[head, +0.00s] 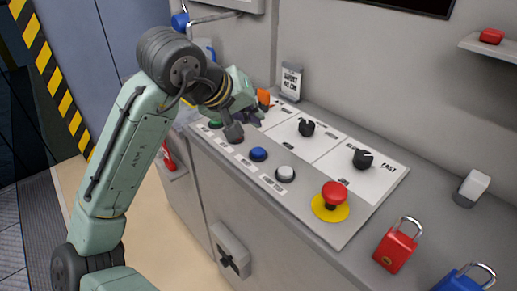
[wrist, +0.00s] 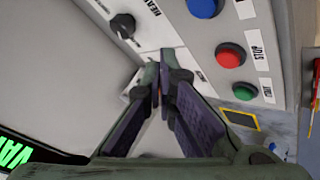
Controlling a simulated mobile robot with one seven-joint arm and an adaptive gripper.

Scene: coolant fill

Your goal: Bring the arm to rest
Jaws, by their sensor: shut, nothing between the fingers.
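My arm reaches in from the left of the head view and bends over the grey control panel (head: 330,170). My gripper (head: 252,117) is low over the panel's left part, near the green button (head: 215,125). In the wrist view its fingertips (wrist: 160,70) come together with nothing held between them. A black knob (wrist: 122,26) lies ahead and left of the fingers there. A red button (wrist: 230,55) marked STOP lies to their right. Whether the fingers touch the panel is unclear. My gripper hides part of the panel in the head view.
A blue button (head: 258,154), a white button (head: 286,173) and a red mushroom button (head: 333,195) line the panel's front. A wall rises behind. Open floor (head: 165,225) lies left of the cabinet.

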